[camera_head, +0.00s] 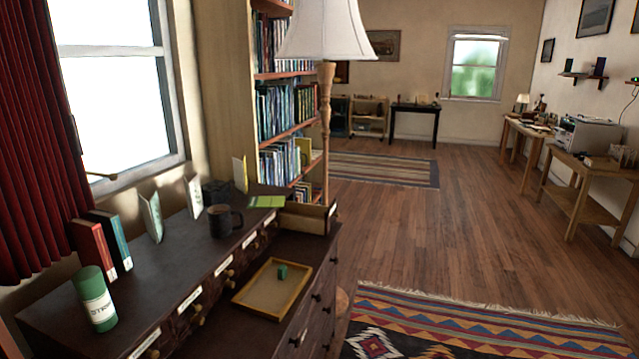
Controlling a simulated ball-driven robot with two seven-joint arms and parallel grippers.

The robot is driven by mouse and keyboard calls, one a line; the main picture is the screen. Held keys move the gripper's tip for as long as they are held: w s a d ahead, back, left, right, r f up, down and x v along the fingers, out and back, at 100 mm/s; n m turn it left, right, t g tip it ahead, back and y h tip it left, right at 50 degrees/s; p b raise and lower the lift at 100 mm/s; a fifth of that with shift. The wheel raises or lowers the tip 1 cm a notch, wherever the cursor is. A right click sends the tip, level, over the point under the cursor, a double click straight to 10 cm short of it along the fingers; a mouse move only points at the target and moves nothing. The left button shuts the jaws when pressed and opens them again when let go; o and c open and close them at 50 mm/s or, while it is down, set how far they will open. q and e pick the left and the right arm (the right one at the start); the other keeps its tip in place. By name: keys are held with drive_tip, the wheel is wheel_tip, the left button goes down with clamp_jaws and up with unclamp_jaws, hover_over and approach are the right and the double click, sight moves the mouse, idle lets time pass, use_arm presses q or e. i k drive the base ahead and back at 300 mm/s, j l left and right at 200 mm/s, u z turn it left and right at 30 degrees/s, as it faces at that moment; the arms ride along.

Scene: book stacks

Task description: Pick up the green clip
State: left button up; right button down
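A small dark green block-like object (282,271), which seems to be the green clip, sits in a shallow wooden tray (246,297). Its exact shape is too small to tell. The tray lies on the lower front ledge of a dark wooden cabinet (190,255). Neither of my grippers shows in the head view.
On the cabinet stand a green canister (95,298), red (92,246) and teal (115,240) books, a dark mug (222,221), and a wooden box (306,217). A lamp (326,130) and bookshelf (285,120) rise behind. Open wooden floor (450,230) lies right, with a patterned rug (470,325).

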sight(282, 270)
drive_tip(key=i+l+u, duration=0.1)
drive_tip(key=l, duration=0.2)
drive_tip(key=i+l+u, duration=0.1)
drive_tip(key=l, duration=0.25)
drive_tip(key=i+l+u, duration=0.1)
drive_tip(key=i+l, duration=0.3)
drive_tip(key=l, duration=0.3)
drive_tip(key=u, duration=0.05)
